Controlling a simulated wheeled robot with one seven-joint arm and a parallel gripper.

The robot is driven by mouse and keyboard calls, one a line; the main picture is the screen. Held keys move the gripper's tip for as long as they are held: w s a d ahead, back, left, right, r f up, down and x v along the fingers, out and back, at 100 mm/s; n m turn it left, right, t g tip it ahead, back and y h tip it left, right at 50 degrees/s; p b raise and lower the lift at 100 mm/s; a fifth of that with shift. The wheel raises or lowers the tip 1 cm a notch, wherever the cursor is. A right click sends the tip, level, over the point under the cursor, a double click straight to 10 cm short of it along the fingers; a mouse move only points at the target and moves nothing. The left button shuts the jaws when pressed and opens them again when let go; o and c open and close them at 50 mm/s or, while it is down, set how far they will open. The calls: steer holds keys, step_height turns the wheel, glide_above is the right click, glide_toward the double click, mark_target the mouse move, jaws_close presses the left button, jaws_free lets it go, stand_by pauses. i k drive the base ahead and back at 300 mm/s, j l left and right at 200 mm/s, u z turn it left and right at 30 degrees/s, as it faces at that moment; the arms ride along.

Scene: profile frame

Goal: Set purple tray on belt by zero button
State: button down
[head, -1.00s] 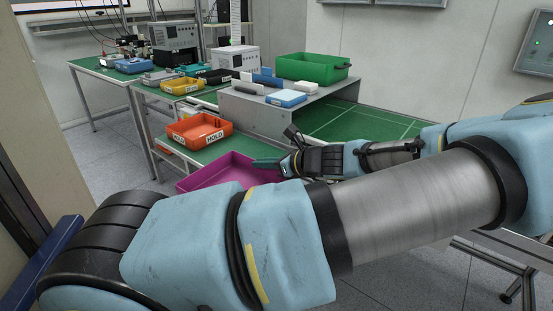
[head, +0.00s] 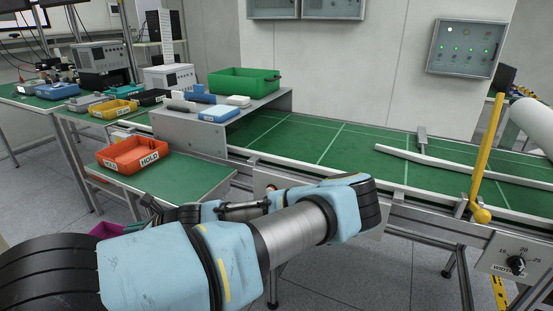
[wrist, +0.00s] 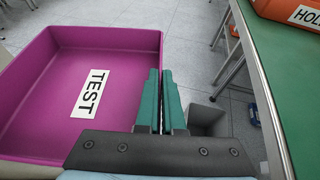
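The purple tray (wrist: 110,120), with a TEST label, fills the left of the wrist view. In the head view only a small part of the tray (head: 108,229) shows at the lower left; my arm hides the rest. My gripper (wrist: 161,73) has its two green fingers close together on either side of the tray's right wall, shut on it. The tray hangs beside the green table, over the floor. The green belt (head: 345,150) runs across the middle and right of the head view. I cannot pick out a zero button.
An orange HOLD bin (head: 134,154) sits on the near table. A grey shelf (head: 190,125) carries a green bin (head: 243,83) and small boxes. A yellow post (head: 485,155) and white guide rail (head: 450,165) stand at the belt's right. A knob panel (head: 515,262) is below; a lit panel (head: 465,48) hangs behind.

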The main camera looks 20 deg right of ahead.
mark_target(337, 158)
steer(key=k+l+u, duration=0.1)
steer(key=k+l, duration=0.45)
steer(key=l, duration=0.2)
steer(key=k+l+u, duration=0.15)
steer(key=k+l, duration=0.45)
steer(key=l, duration=0.1)
